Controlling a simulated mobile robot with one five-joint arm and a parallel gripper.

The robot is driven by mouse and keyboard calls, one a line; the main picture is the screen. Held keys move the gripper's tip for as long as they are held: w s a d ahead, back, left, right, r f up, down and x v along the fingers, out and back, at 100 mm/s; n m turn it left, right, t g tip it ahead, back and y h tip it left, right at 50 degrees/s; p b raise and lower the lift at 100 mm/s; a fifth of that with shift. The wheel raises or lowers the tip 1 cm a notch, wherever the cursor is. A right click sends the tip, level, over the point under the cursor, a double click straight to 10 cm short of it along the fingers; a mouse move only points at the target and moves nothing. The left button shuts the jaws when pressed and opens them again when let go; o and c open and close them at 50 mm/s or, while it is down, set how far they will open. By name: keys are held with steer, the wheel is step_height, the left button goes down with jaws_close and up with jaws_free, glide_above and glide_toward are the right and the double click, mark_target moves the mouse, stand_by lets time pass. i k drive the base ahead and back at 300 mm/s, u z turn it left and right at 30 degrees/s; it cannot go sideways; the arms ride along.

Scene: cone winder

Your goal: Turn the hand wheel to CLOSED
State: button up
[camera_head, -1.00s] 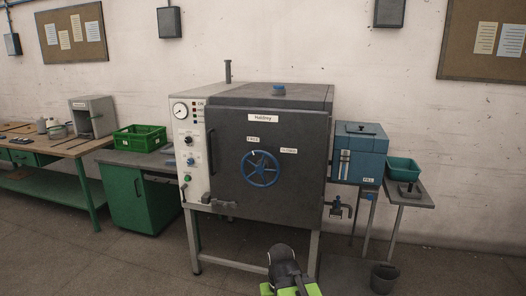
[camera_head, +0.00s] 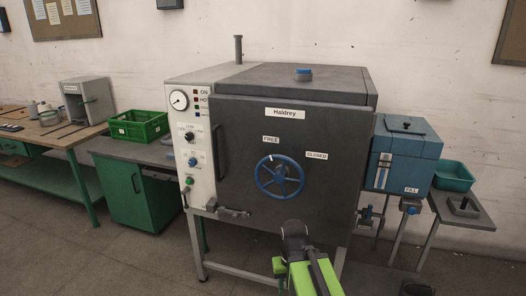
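The blue spoked hand wheel (camera_head: 280,176) is on the dark front door (camera_head: 240,130) of the Haldrey machine. A small white mark at the wheel's upper rim sits just below the FREE label (camera_head: 271,140). The CLOSED label (camera_head: 316,155) is to the upper right of the wheel. My gripper (camera_head: 295,232), dark at the end of my green arm, is low in front of the machine, below the wheel and apart from it. Its fingers cannot be made out.
A pale control panel (camera_head: 190,150) with gauge and knobs is left of the door. A door handle (camera_head: 220,150) and a latch (camera_head: 234,212) stick out. A blue FILL tank (camera_head: 403,160) stands at right. Floor in front looks free, with a dark bucket (camera_head: 418,289) at lower right.

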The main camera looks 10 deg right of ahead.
mark_target(279, 176)
steer(key=u, duration=0.45)
steer(key=i, duration=0.9)
steer(key=u, duration=0.65)
